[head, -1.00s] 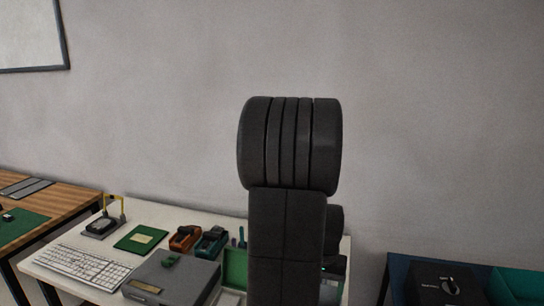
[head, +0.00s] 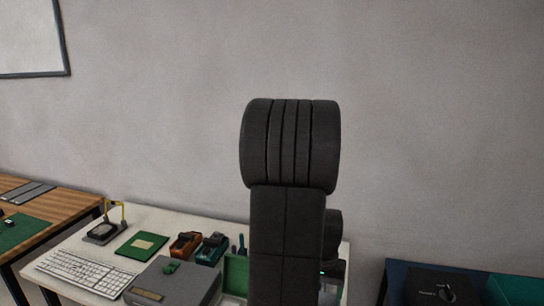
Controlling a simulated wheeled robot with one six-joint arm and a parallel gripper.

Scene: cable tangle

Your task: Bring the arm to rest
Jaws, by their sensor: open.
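My arm stands upright in the middle of the head view, its dark links and ribbed joint rising in front of the white table (head: 60,285). The arm hides the right part of that table. My gripper cannot be made out in this view, so its jaws and anything near them are hidden.
On the white table are a keyboard (head: 85,271), a grey box (head: 175,283), a green board (head: 141,244), an orange device (head: 185,245) and a teal device (head: 212,249). A wooden table (head: 50,235) stands left. A dark blue table (head: 397,270) with a black box (head: 440,286) and teal bin (head: 515,289) stands right.

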